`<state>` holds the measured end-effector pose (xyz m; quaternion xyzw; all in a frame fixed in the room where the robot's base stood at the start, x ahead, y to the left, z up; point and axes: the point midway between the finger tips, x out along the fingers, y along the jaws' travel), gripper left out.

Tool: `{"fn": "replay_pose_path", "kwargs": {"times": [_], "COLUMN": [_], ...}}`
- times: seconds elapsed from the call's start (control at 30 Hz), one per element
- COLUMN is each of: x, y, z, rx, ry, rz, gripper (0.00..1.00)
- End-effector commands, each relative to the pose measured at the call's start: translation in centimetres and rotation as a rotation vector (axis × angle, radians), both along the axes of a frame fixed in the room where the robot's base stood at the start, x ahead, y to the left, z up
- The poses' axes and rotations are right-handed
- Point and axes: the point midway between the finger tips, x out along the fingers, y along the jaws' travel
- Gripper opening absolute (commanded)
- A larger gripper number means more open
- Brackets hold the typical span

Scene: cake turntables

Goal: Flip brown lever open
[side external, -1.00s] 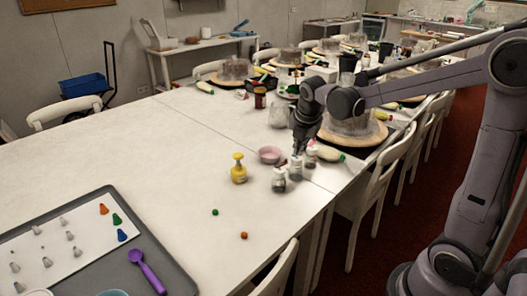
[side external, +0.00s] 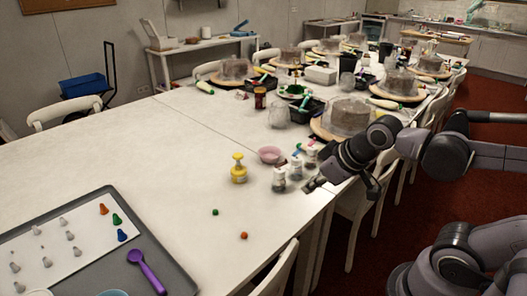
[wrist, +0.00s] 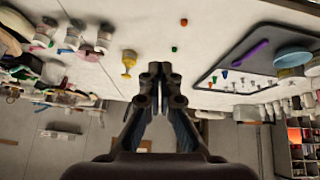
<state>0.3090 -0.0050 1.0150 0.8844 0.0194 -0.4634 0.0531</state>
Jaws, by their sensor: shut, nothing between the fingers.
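No brown lever can be made out in either view. My gripper (side external: 314,184) is low at the table's right edge in the side view, just right of a cluster of small white-topped jars. In the wrist view its fingers (wrist: 160,72) are together and empty. The jars are a front one (side external: 279,180), a middle one (side external: 295,169) and a rear one (side external: 311,156); dark contents show in some. The gripper looks close to the middle jar; contact cannot be told. The jars also show at upper left in the wrist view (wrist: 103,40).
A grey tray (side external: 165,267) with a purple scoop (side external: 146,269) lies at front left. Cakes on turntables (side external: 349,117) line the far table.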

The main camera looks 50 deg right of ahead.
Motion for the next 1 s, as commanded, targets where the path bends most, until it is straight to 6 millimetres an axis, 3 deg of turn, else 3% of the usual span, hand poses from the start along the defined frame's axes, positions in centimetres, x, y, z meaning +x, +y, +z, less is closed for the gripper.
{"fn": "replay_pose_path", "kwargs": {"times": [0.23, 0.47, 0.77, 1.0], "x": [-0.4, 2.6, 7.4, 10.2], "y": [0.3, -2.5, -8.8, -15.5], "z": [-0.3, -0.1, -1.1, -3.0], "rx": [0.114, 0.399, 0.901, 1.310], "ry": [-0.010, 0.032, 0.093, 0.144], "rz": [-0.134, -0.529, -1.198, -1.705], "gripper": [0.00, 0.00, 0.00, 0.00]}}
